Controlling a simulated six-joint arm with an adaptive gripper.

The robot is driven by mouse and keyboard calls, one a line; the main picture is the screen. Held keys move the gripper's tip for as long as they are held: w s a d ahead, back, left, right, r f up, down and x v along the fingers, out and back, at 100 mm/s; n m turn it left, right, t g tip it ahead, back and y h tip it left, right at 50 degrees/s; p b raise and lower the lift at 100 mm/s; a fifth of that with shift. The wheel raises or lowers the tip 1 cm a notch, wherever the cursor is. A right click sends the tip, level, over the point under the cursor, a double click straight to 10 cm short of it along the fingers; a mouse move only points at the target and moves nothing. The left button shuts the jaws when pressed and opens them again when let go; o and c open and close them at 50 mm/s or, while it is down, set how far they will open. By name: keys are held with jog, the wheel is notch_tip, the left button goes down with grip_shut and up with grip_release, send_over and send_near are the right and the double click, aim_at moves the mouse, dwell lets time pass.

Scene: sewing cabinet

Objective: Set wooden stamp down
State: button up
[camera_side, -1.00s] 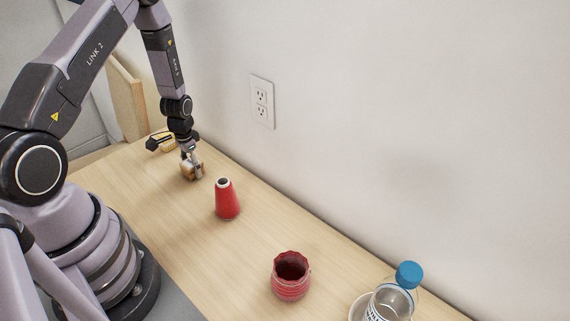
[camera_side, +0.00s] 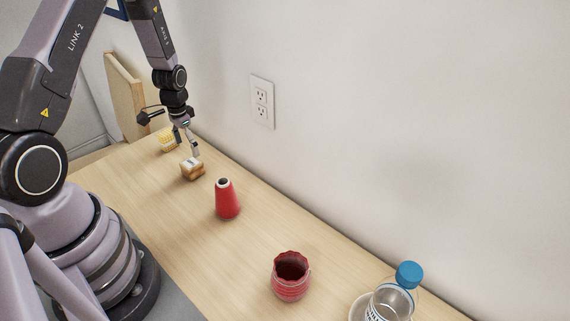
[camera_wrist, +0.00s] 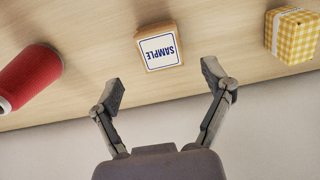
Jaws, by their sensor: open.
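The wooden stamp (camera_side: 192,169) rests on the wooden tabletop near the wall, left of the red thread cone in the side view. In the wrist view the stamp (camera_wrist: 159,48) shows a white label reading "SAMPLE", upside down in the picture. My gripper (camera_side: 186,143) is above the stamp and apart from it. In the wrist view my gripper (camera_wrist: 163,82) has its two fingers spread wide with nothing between them; the stamp lies beyond the fingertips.
The red cone (camera_side: 227,200) stands to the right of the stamp. A yellow checked box (camera_side: 168,141) is behind it by the wall. A dark red ribbed jar (camera_side: 291,277) and a clear bottle with a blue cap (camera_side: 409,275) stand nearer. The wall borders the table.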

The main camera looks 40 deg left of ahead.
notch_tip(320, 180, up, 5)
notch_tip(320, 180, up, 10)
jog(key=t, duration=0.1)
send_over(191, 162)
jog(key=d, duration=0.4)
jog(key=s+d+r+t, duration=0.25)
jog(key=d+r, duration=0.25)
jog(key=r, duration=0.4)
jog(key=s+d+r+t, duration=0.1)
jog(key=s+d+r, duration=0.3)
jog(key=s, duration=0.3)
jog(key=s+d+r+t, duration=0.1)
jog(key=s+d+r, duration=0.3)
jog(key=s, duration=0.4)
jog(key=shift+r, duration=0.7)
